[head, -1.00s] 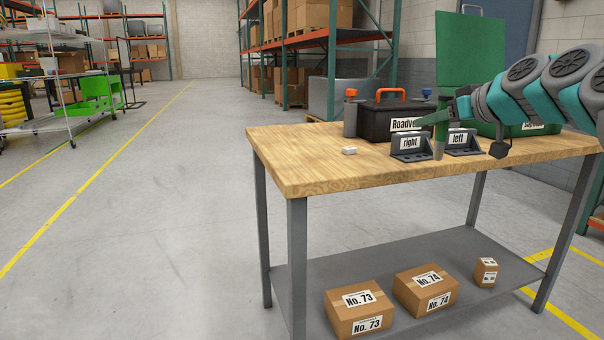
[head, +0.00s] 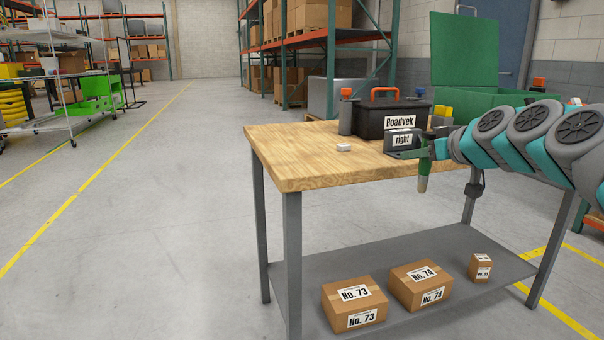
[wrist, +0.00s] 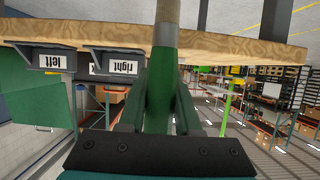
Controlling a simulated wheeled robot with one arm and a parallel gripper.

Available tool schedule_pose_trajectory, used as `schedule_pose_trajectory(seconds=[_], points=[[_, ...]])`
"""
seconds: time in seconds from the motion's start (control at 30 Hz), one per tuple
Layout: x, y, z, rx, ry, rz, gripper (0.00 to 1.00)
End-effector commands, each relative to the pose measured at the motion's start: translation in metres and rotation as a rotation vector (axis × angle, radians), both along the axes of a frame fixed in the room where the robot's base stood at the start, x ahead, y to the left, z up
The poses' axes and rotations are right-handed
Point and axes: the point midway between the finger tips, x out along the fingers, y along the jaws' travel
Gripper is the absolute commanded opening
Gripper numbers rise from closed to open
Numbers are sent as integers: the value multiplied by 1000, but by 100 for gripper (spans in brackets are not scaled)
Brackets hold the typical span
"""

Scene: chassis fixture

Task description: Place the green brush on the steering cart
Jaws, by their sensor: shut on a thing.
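The green brush (head: 423,168) is held in my gripper (head: 430,150), hanging roughly upright in front of the workbench's front edge in the head view. It has a green middle and a tan lower end. In the wrist view the brush (wrist: 166,75) runs up the middle between the two green fingers, which are shut on it. Its far end is cut off by the top of the picture. No cart is labelled as the steering cart. A wire-shelf cart (head: 64,98) with green bins stands far left, and I cannot tell whether it is the one.
A "left" holder (wrist: 44,57) shows in the wrist view. Cartons lie on the lower shelf (head: 390,252). Floor at left is clear.

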Motion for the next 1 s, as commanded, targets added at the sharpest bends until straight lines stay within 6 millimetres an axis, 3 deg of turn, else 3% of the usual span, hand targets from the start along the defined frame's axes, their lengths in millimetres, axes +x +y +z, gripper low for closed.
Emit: schedule_pose_trajectory(seconds=[0.33, 0.8, 1.0], points=[[10, 29, -106, 0, 6, -80, 0], [29, 76, -287, 0, 10, -229, 0], [35, 88, -338, 0, 5, -277, 0]])
